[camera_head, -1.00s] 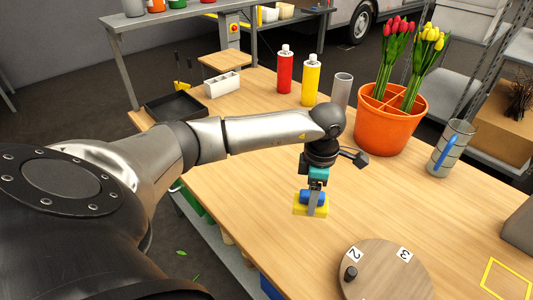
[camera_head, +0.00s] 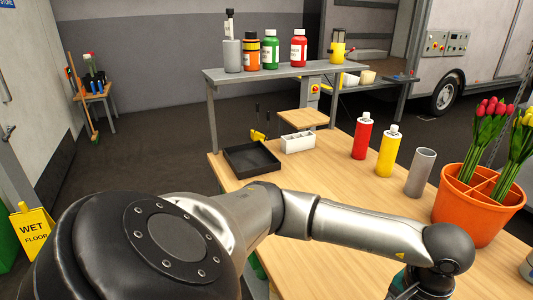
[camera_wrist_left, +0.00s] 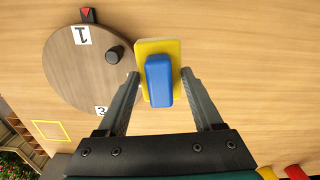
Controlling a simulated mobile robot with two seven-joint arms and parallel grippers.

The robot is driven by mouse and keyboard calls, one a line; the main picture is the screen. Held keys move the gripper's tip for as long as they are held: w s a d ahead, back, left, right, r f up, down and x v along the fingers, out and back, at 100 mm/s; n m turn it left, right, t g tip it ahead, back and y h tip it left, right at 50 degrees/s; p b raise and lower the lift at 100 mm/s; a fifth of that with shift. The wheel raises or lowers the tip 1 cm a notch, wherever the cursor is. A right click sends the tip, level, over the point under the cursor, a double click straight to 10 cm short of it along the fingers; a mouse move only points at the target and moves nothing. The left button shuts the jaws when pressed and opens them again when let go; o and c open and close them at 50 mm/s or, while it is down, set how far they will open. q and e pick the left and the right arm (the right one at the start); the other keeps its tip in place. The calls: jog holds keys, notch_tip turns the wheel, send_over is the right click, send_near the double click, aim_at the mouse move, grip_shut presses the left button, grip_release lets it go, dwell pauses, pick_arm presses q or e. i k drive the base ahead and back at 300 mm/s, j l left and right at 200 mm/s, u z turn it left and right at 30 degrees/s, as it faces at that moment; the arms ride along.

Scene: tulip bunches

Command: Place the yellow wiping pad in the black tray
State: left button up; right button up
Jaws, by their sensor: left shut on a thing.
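The yellow wiping pad with its blue grip block (camera_wrist_left: 158,82) is between the fingers of my left gripper (camera_wrist_left: 160,73) in the left wrist view. The gripper is shut on the blue block, and the yellow pad shows beyond it over the wooden table. In the head view the pad and my left fingers are below the picture edge; only the arm and wrist show. The black tray (camera_head: 252,160) lies on the table's far left end, empty and well apart from the pad. My right gripper is not in view.
A white divided box (camera_head: 297,142) stands right of the tray. A red bottle (camera_head: 362,137), a yellow bottle (camera_head: 388,153), a grey cylinder (camera_head: 420,172) and an orange tulip pot (camera_head: 478,207) stand farther right. A round wooden board (camera_wrist_left: 85,70) lies near the pad.

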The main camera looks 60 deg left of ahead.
aim_at(251, 161)
jog(key=j+u, duration=0.1)
jog(key=j, duration=0.55)
jog(key=j+u, duration=0.1)
jog(key=j, duration=0.5)
jog(key=j+u, duration=0.1)
jog(key=j, duration=0.5)
jog(key=i+j+u, duration=0.1)
jog(key=j, duration=0.55)
jog(key=i+j+u, duration=0.1)
jog(key=j, duration=0.5)
jog(key=i+j, duration=0.15)
jog(key=i, duration=0.35)
